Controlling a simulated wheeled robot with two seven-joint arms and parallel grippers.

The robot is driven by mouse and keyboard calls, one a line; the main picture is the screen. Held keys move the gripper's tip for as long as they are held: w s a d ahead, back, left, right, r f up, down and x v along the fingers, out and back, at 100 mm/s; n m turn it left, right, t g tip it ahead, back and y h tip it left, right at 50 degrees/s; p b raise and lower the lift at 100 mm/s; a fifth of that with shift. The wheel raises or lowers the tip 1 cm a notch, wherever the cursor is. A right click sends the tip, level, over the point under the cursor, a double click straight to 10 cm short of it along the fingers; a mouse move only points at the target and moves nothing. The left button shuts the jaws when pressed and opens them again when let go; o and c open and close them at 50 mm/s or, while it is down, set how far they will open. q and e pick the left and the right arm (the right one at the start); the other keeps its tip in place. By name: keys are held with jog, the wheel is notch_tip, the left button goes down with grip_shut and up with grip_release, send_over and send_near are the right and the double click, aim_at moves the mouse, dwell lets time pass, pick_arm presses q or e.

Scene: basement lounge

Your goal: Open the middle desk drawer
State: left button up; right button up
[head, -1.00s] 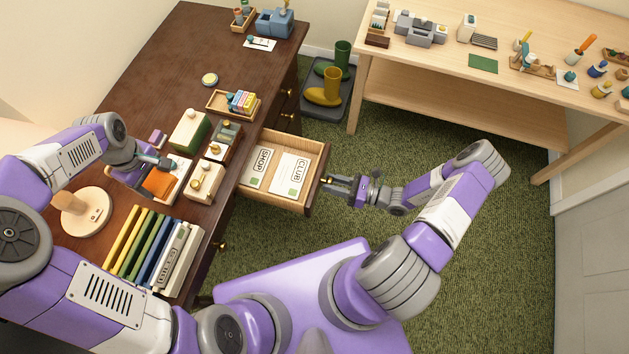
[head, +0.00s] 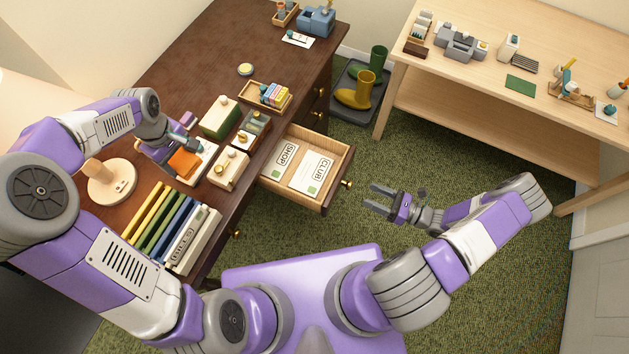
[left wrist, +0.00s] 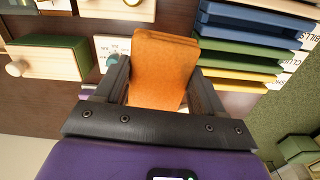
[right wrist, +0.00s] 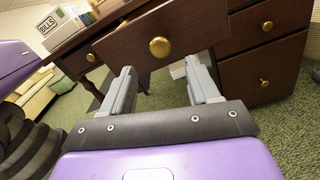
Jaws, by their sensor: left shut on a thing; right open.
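The open desk drawer (head: 330,191) sticks out from the dark wooden desk (head: 200,62), with cards marked SHOP and CLUB lying inside. Its brass knob (head: 346,183) is on the front; it also shows in the right wrist view (right wrist: 159,47). My right gripper (head: 378,197) is open and empty, a short way off the drawer front and apart from the knob. My left gripper (head: 180,154) is over the desk top, shut on an orange block-like thing (left wrist: 164,72), which also shows in the head view (head: 185,162).
Other brass-knobbed drawers (right wrist: 263,82) are in the desk. Upright folders (head: 170,225), a wooden stand (head: 112,182) and small boxes crowd the desk top. Boots on a tray (head: 349,100) and a light workbench (head: 420,100) stand beyond. Green carpet lies clear beside the drawer.

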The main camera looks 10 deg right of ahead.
jog(key=shift+v, duration=2.35)
